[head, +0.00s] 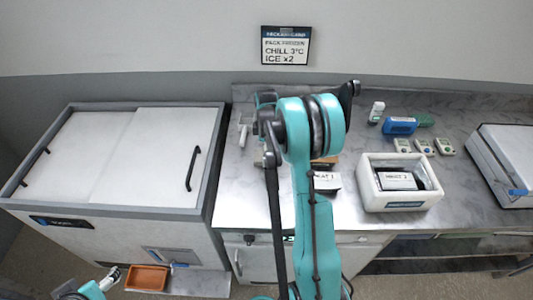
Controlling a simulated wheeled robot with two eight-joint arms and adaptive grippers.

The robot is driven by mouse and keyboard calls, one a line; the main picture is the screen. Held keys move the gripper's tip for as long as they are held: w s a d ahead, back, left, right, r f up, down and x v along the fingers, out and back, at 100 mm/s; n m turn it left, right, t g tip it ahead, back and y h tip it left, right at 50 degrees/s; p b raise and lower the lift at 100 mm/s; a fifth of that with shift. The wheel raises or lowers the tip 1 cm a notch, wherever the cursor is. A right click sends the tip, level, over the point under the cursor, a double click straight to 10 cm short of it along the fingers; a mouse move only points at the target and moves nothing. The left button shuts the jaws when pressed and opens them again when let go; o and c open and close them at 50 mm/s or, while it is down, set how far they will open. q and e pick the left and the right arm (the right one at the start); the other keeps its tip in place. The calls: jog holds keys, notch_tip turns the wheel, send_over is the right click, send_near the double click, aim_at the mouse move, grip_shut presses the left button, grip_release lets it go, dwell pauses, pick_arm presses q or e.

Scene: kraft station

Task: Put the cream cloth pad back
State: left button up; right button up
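I cannot make out a cream cloth pad; part of the counter is hidden behind my raised arm. That teal arm rises through the middle of the head view and bends over the counter (345,210). Its gripper is not clearly visible, and dark parts stick out on both sides of the joint. My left gripper (110,279) is small at the bottom left, near an orange-brown tray (147,278). I cannot tell whether it is open.
A white chest (150,150) with sliding lids stands left. On the counter are a labelled white box (327,181), a white open container (376,202) holding a labelled item, several small gauges (423,147), a blue device (399,126), a white bottle (376,112) and a white case (507,165).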

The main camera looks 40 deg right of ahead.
notch_tip(320, 180, up, 10)
jog(key=p, duration=0.2)
jog(key=s+a+r+m+t, duration=0.1)
jog(key=s+a+r+m, duration=0.1)
jog(key=a+r, duration=0.45)
jog(key=s+a+m+t, duration=0.3)
jog(key=s+a+m, duration=0.1)
jog(key=s+a, duration=0.3)
jog(key=s+a+m+t, duration=0.3)
jog(key=s+a, duration=0.4)
jog(key=a, duration=0.5)
jog(key=shift+s+a+r+m, duration=0.3)
jog(key=shift+s+r+m, duration=0.05)
jog(key=shift+r+m, duration=0.15)
jog(key=shift+f, duration=0.1)
notch_tip(320, 180, down, 8)
jog(key=b, duration=0.7)
